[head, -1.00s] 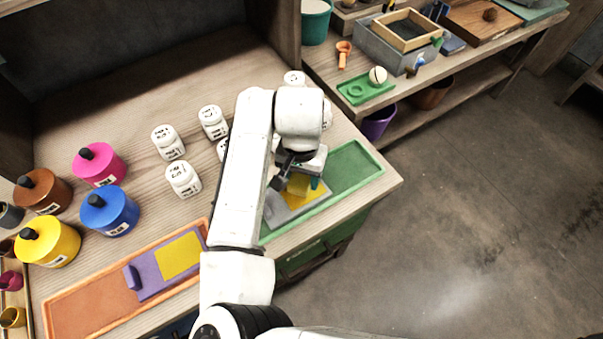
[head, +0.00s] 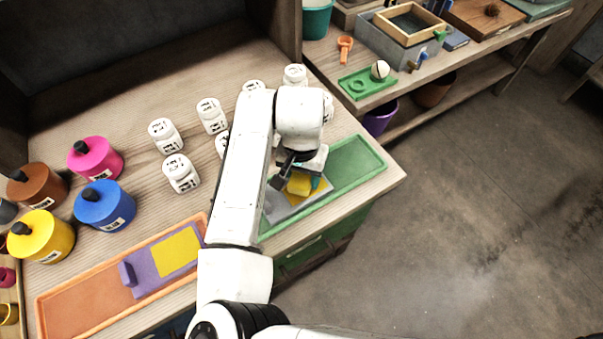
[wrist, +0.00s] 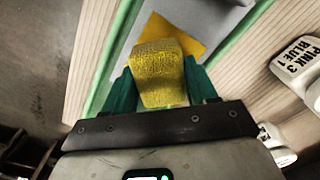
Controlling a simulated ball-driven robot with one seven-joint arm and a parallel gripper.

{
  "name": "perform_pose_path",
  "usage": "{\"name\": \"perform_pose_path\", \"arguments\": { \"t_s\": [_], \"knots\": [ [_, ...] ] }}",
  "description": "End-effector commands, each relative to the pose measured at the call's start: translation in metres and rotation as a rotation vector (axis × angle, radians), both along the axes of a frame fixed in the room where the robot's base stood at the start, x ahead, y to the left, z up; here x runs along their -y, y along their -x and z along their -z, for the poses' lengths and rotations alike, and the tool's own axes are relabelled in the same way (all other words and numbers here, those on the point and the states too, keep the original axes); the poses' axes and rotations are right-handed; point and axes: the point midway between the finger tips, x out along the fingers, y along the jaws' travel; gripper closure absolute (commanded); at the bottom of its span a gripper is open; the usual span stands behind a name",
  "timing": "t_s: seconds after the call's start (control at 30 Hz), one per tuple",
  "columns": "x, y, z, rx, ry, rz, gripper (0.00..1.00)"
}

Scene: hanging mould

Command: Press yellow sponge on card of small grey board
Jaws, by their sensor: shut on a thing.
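The yellow sponge (wrist: 160,75) is between the teal fingers of my gripper (wrist: 163,92), which is shut on it. In the head view the sponge (head: 299,184) is partly covered by my wrist. The small grey board (head: 279,208) lies in the green tray (head: 356,165), with a yellow card (head: 318,189) on it. In the wrist view the card (wrist: 180,36) shows just beyond the sponge, on the grey board (wrist: 212,18). The sponge is over the near part of the card; I cannot tell whether it touches.
An orange tray (head: 75,300) at the lower left holds a purple board (head: 148,278) with a yellow card. White labelled jars (head: 181,173) and coloured pots (head: 105,206) stand on the bench. The right of the green tray is bare.

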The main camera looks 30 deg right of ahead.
Motion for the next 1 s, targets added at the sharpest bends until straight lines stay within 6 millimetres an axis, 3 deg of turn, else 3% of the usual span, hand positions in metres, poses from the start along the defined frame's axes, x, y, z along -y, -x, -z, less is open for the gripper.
{"name": "perform_pose_path", "arguments": {
  "t_s": [1.0],
  "knots": [
    [-0.0001,-0.0001,0.0098,0.0,0.0,-0.001,0.67]
  ]
}}
